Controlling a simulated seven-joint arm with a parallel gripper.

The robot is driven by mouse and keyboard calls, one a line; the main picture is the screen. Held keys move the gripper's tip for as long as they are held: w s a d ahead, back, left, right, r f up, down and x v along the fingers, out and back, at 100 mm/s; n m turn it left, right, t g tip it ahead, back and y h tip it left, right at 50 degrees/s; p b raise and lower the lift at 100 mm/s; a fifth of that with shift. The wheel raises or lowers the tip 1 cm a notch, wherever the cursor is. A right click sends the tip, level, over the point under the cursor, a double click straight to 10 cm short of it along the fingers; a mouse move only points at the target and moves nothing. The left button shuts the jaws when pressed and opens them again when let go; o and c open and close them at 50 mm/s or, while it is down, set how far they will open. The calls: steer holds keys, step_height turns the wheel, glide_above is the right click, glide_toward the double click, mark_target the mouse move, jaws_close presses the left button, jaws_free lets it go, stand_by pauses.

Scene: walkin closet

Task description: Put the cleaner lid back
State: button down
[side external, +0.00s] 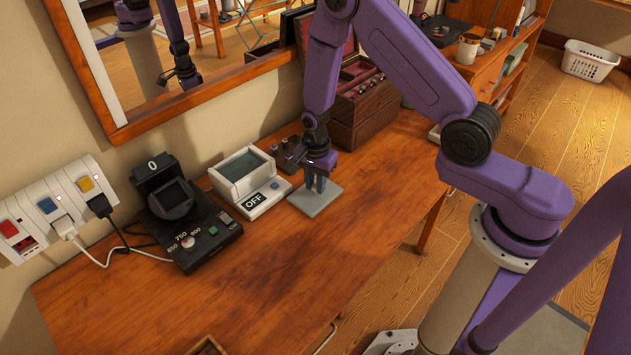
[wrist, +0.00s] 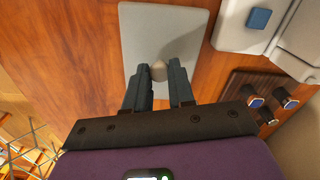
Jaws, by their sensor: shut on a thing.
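The cleaner (side external: 245,180) is a white box with an open, see-through basin on top and a front panel reading OFF. The lid (side external: 312,204) is a flat grey plate to the right of the cleaner, on or just above the wooden table. In the wrist view the lid (wrist: 140,25) has a small rounded knob (wrist: 158,71) between my fingers. My gripper (side external: 318,186) points down over the lid and is shut on its knob. In the wrist view the cleaner (wrist: 243,38), with a blue button, is at the upper right.
A black device with a dial (side external: 190,225) stands left of the cleaner. A dark watch stand (side external: 290,152) is behind the lid, close to the cleaner. A wooden jewellery box (side external: 365,105) stands behind my gripper.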

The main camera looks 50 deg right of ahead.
mark_target(315, 186)
steer(key=shift+f, duration=0.15)
steer(key=c, duration=1)
jaws_free()
steer(key=shift+o, duration=0.2)
steer(key=s+a+r+n, duration=0.2)
steer(key=r+n, duration=0.2)
steer(key=r, duration=0.5)
steer(key=s+a+r+n, duration=0.2)
steer(key=s+r+n, duration=0.1)
steer(key=r, duration=0.6)
steer(key=s+d+r+n, duration=0.1)
steer(key=s+r+n, duration=0.3)
steer(key=s+n, duration=0.6)
steer(key=s+d+r+n, duration=0.1)
steer(key=s+r+n, duration=0.2)
steer(key=s+n, duration=0.7)
steer(key=s, duration=0.3)
steer(key=shift+d+r+n, duration=0.15)
steer(key=shift+r+n, duration=0.15)
steer(key=shift+r, duration=0.1)
